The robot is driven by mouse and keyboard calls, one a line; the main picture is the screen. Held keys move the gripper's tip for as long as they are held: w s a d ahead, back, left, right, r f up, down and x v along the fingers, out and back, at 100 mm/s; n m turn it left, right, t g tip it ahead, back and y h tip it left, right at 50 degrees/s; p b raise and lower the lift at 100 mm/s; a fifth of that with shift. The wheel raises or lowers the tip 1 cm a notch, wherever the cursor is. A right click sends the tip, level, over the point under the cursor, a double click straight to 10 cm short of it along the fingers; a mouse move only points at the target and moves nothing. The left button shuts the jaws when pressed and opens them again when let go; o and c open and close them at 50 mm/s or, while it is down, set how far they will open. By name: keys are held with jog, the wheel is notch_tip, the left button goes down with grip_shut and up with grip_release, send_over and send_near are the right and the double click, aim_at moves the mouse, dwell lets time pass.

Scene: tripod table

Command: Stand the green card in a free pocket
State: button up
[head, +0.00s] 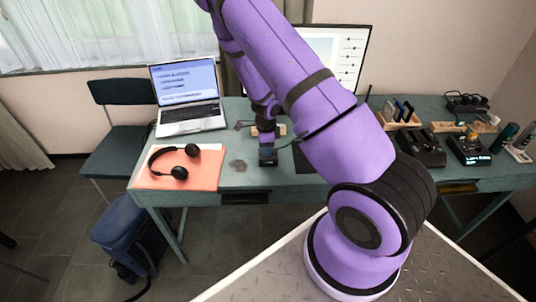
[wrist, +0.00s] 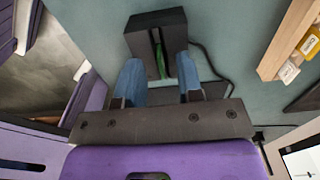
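The green card (wrist: 160,62) shows edge-on as a thin green strip in the slot of a small dark block (wrist: 150,22) in the wrist view. The block also shows on the desk in the head view (head: 267,158), under my arm's end. My gripper (wrist: 158,80) has two blue fingers, apart, one on each side of the green strip, with gaps between them and it. A wooden rack (head: 388,124) at the back right of the desk holds upright blue and dark flat things. Its pockets are too small to tell apart.
Headphones (head: 172,160) lie on an orange folder (head: 200,172), left of the block. A laptop (head: 188,98) and monitor (head: 345,60) stand behind. Dark devices (head: 420,147) sit in front of the rack. In the wrist view, a wooden tray (wrist: 280,55) and dark cable (wrist: 215,68) lie right of the block.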

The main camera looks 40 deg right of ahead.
jog(key=shift+f, duration=0.65)
grip_shut()
jog(key=shift+r, duration=0.1)
